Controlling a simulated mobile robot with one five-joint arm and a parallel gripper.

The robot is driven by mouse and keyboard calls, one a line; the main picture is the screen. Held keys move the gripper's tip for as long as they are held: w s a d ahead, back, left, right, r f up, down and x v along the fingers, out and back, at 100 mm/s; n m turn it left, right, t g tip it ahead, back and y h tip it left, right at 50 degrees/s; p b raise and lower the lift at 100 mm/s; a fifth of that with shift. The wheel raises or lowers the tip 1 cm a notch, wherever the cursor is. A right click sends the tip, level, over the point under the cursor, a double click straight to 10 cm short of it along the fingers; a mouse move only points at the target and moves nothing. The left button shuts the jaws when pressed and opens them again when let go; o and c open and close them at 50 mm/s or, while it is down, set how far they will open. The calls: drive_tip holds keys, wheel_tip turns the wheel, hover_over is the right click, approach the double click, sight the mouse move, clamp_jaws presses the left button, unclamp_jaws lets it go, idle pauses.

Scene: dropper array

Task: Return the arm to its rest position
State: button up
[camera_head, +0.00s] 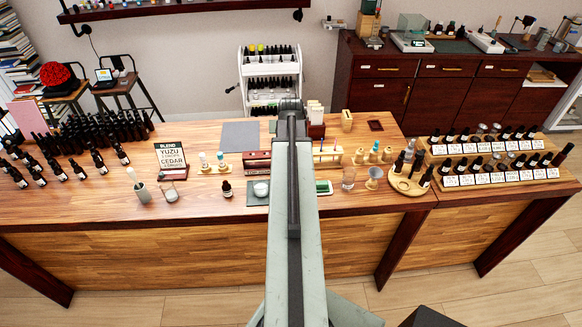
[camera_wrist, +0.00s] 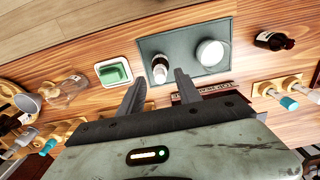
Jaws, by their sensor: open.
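My arm (camera_head: 293,220) reaches forward over the wooden counter in the head view, seen from behind, and it hides my gripper there. In the wrist view my gripper (camera_wrist: 160,77) is open, its two dark fingers apart. A small dark bottle with a white top (camera_wrist: 160,68) stands on a dark grey mat (camera_wrist: 185,45), just beyond and between the fingertips. There is a visible gap to both fingers, and nothing is held.
A white cup (camera_wrist: 212,52) shares the mat. A green block in a white dish (camera_wrist: 114,72) and a dark bottle (camera_wrist: 273,40) are close by. The head view shows droppers (camera_head: 213,163), a round bottle tray (camera_head: 405,187) and crowded dark bottles (camera_head: 95,130) along the counter.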

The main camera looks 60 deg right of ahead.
wheel_tip(320, 180, up, 7)
drive_tip(key=p, duration=0.5)
drive_tip(key=shift+p, duration=0.4)
drive_tip(key=shift+f, duration=0.2)
drive_tip(key=shift+w+a+f+b, duration=0.1)
drive_tip(key=shift+w+f+b, duration=0.05)
drive_tip(key=shift+w+b, duration=0.15)
drive_tip(key=w+a+f+n+b, duration=0.3)
drive_tip(key=w+a+f+b, duration=0.2)
drive_tip(key=w+a, duration=0.5)
drive_tip(key=w+a+f+n+b, duration=0.3)
drive_tip(key=w+a+f+b, duration=0.2)
drive_tip(key=w+a, duration=0.55)
drive_tip(key=a+f+n+b, duration=0.2)
drive_tip(key=a+f+b, duration=0.1)
drive_tip(key=a, duration=1.1)
drive_tip(key=a+f+n+b, duration=0.2)
drive_tip(key=a+f+b, duration=0.2)
drive_tip(key=a, duration=1)
drive_tip(key=shift+w+a+n, duration=0.25)
drive_tip(key=shift+a+n, duration=0.05)
drive_tip(key=shift+n, duration=0.1)
